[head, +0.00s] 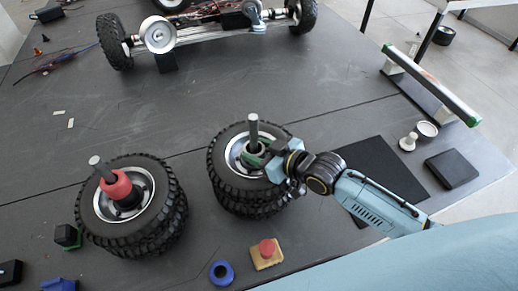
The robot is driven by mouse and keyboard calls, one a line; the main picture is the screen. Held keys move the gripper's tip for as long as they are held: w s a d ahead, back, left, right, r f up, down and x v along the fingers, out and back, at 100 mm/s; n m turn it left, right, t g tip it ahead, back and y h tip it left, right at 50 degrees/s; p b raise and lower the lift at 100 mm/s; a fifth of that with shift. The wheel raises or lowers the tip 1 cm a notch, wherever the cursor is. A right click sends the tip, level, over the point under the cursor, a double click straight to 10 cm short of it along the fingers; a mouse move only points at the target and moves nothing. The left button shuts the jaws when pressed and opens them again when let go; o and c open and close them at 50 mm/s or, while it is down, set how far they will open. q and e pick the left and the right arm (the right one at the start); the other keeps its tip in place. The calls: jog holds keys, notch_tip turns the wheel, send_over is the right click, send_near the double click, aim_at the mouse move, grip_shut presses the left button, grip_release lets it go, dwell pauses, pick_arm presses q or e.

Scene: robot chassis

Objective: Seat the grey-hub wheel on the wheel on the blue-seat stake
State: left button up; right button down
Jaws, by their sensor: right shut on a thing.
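The grey-hub wheel (219,156) is the upper of two black knobby tyres around an upright grey stake (253,130) in the middle of the table. The lower wheel (239,206) shows beneath it, and I see no clear gap between them. My right gripper (272,162) reaches in from the right and is shut at the upper wheel's hub, beside the stake. A green part shows in the hub near the fingers. The stake's seat is hidden, so I cannot tell its colour. My left gripper is not in view.
A second wheel stack (164,217) with a red collar (116,186) on its stake stands at left. A blue ring (222,272) and a red-knobbed block (267,254) lie in front. A chassis (205,35) stands behind. A black mat (375,165) lies right.

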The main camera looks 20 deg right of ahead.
jog(key=shift+f, duration=0.4)
dwell(0.5)
jog(key=c, duration=0.6)
grip_release()
jog(key=shift+f, duration=0.1)
jog(key=shift+s+f, duration=0.15)
jog(key=shift+f, duration=0.15)
jog(key=v, duration=1.3)
jog(key=shift+r, duration=0.35)
jog(key=shift+s, duration=0.1)
